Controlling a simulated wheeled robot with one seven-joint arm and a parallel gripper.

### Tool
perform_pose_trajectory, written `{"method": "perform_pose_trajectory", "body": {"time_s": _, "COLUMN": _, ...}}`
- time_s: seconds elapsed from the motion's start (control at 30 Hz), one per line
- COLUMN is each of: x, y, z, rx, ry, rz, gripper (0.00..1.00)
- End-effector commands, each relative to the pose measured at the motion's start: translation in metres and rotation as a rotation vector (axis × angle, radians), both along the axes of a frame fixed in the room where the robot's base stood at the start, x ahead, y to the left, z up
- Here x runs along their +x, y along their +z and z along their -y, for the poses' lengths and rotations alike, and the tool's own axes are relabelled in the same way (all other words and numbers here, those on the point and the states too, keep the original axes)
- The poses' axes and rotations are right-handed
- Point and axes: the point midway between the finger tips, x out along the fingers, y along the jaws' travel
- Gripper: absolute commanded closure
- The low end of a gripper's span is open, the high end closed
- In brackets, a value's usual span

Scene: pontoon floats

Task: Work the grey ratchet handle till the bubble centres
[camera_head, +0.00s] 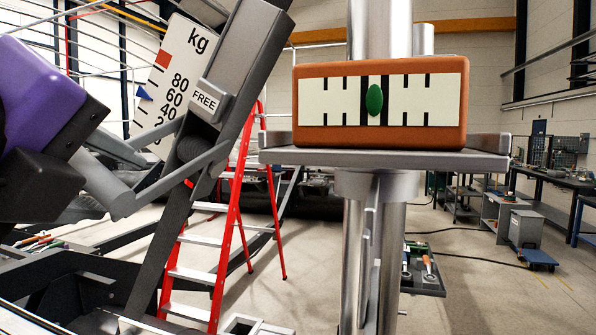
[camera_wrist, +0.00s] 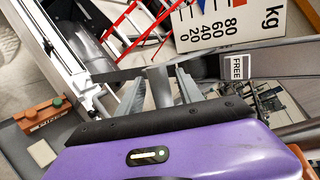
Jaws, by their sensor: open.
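The grey ratchet handle (camera_head: 240,58) slants up to the right in the head view, with a plate reading FREE. It also crosses the wrist view (camera_wrist: 285,62). My gripper (camera_head: 208,152) is open, its grey fingers at the handle's lower part, one on either side of a dark round piece. I cannot tell whether they touch. The fingers also show in the wrist view (camera_wrist: 162,82). The orange level (camera_head: 310,128) sits on a grey plate, and its green bubble (camera_head: 374,99) lies between the two thick black middle bars.
A red stepladder (camera_head: 236,190) stands behind. A metal column (camera_head: 385,240) carries the level's plate (camera_head: 440,160). Open floor lies to the right.

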Motion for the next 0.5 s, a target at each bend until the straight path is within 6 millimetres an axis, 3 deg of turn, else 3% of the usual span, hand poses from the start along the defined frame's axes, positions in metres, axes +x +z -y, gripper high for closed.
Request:
{"method": "perform_pose_trajectory", "body": {"time_s": 0.17, "x": -0.011, "y": 0.003, "z": 0.002, "rx": 0.001, "ry": 0.000, "rz": 0.001, "gripper": 0.57}}
{"method": "perform_pose_trajectory", "body": {"time_s": 0.5, "x": -0.061, "y": 0.020, "z": 0.010, "rx": 0.002, "ry": 0.003, "rz": 0.002, "gripper": 0.57}}
